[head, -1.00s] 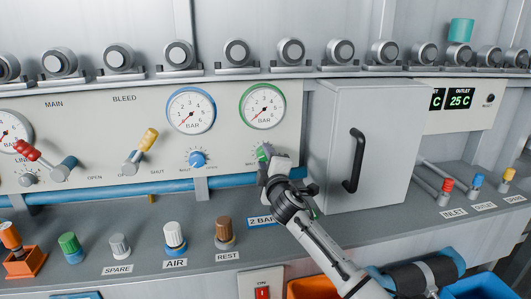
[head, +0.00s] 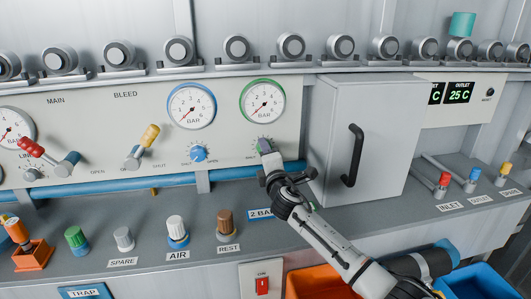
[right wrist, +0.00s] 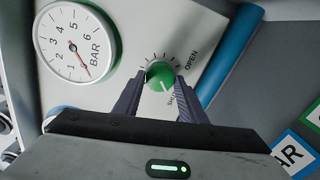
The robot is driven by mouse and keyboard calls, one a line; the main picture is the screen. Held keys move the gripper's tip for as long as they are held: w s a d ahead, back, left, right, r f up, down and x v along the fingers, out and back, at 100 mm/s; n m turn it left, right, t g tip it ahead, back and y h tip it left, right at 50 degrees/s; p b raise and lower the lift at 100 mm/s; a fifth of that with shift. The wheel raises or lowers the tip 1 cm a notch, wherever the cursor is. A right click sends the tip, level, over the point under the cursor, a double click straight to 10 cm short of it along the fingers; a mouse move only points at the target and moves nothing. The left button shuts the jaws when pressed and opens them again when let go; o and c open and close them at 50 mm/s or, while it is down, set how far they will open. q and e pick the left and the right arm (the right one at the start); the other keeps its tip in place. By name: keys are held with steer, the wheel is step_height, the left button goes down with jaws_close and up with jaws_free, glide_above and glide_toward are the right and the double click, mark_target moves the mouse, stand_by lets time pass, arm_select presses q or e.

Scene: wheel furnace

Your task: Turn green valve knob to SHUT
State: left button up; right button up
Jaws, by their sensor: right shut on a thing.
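The green valve knob (right wrist: 161,75) sits on the pale panel between the OPEN and SHUT labels in the right wrist view. A pale mark on its face lies at the lower edge, on the side of the SHUT label. My right gripper (right wrist: 158,82) has one finger on each side of the knob and is shut on it. In the head view my right gripper (head: 265,146) covers nearly all of the knob, below the green-rimmed gauge (head: 263,101). My left gripper is not in view.
A grey cabinet (head: 365,135) with a black handle stands close to the right of my right gripper. A blue knob (head: 198,153) is to its left. A blue pipe (head: 150,181) runs below the panel. Several coloured caps stand on the ledge in front.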

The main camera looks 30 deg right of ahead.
steer(key=o, duration=1)
steer(key=v, duration=1)
steer(key=shift+s, duration=0.15)
steer(key=shift+a, duration=0.1)
